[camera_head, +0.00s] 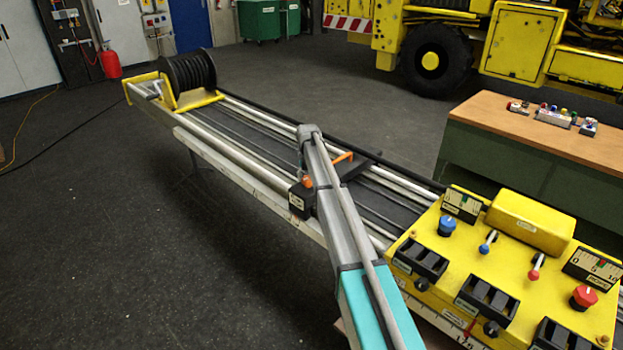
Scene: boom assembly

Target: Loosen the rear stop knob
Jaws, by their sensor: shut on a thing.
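A black stop carriage (355,168) lies across the long rail boom (265,118). It has a labelled block (298,203) at its near left end and an orange bar (343,157) on top. A small orange knob (307,182) sits just above the labelled block. My arm reaches up from the bottom and bends down at its far end. My gripper (303,172) is small and partly hidden by my arm. It is at the orange knob and shut on it, though the finger contact is hard to make out.
A yellow control panel (450,262) with blue and red knobs and black blocks covers the right end of the boom. A black hose reel (188,72) stands at the far end. A wood-topped bench (540,125) is at right. The floor (120,220) at left is clear.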

